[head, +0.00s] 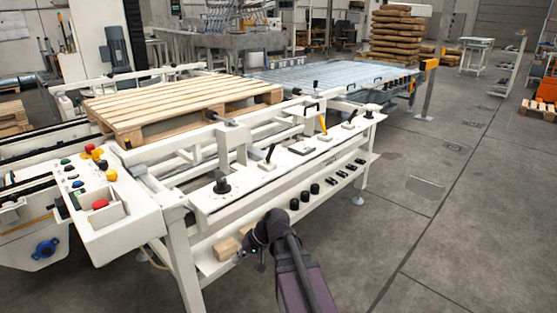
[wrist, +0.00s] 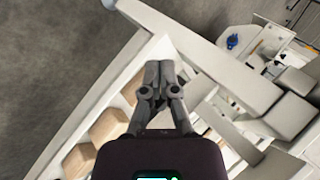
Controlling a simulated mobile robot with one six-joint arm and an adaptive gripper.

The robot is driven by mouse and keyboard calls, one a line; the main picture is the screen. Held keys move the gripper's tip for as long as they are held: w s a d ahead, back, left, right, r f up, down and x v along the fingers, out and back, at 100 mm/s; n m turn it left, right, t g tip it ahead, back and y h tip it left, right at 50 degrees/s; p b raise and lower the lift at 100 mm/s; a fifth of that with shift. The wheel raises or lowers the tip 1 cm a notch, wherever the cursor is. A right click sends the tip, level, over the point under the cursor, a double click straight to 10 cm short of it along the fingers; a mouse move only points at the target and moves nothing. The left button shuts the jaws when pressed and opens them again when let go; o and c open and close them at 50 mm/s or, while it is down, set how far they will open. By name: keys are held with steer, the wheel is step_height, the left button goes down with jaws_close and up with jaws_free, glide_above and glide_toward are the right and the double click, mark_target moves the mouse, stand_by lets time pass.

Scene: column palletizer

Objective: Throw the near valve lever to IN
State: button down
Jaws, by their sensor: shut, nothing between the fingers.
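Black-handled levers stand on the white control ledge. The nearer one (head: 268,157) stands tilted on its plate, its handle leaning up and right; I take it as the near valve lever. Another black lever (head: 350,119) stands farther along, past a yellow-handled lever (head: 323,125). Any IN marking is too small to read. My gripper (wrist: 159,66) is shut and empty in the wrist view, with its fingertips together over the white frame. In the head view my wrist is low in front of the ledge, below and apart from the levers, and the fingers cannot be made out clearly.
A black knob (head: 221,184) sits at the ledge's near end. A lower shelf holds wooden blocks (head: 226,247), also in the wrist view (wrist: 112,127), and several black knobs. A button box (head: 104,203) is at left, a pallet (head: 170,104) behind.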

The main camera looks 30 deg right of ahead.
mark_target(270, 154)
steer(key=w+d+r+m+t+y+b, duration=0.4)
steer(key=w+d+r+t, duration=0.35)
steer(key=d, duration=0.45)
steer(key=d+r+m+t, duration=0.2)
steer(key=d+r+t, duration=0.2)
steer(key=d, duration=0.4)
steer(key=d+r+m+t+y+b, duration=0.1)
steer(key=d+r+m+t, duration=0.1)
steer(key=d+r+t, duration=0.3)
steer(key=d, duration=0.4)
steer(key=shift+s+d, duration=0.15)
steer(key=shift+s, duration=0.1)
steer(key=shift+w+r, duration=0.15)
steer(key=p+x, duration=0.5)
steer(key=x, duration=0.8)
steer(key=shift+w+a+p, duration=0.15)
steer(key=shift+a+p, duration=0.1)
steer(key=shift+p, duration=0.15)
steer(key=shift+w+a, duration=0.1)
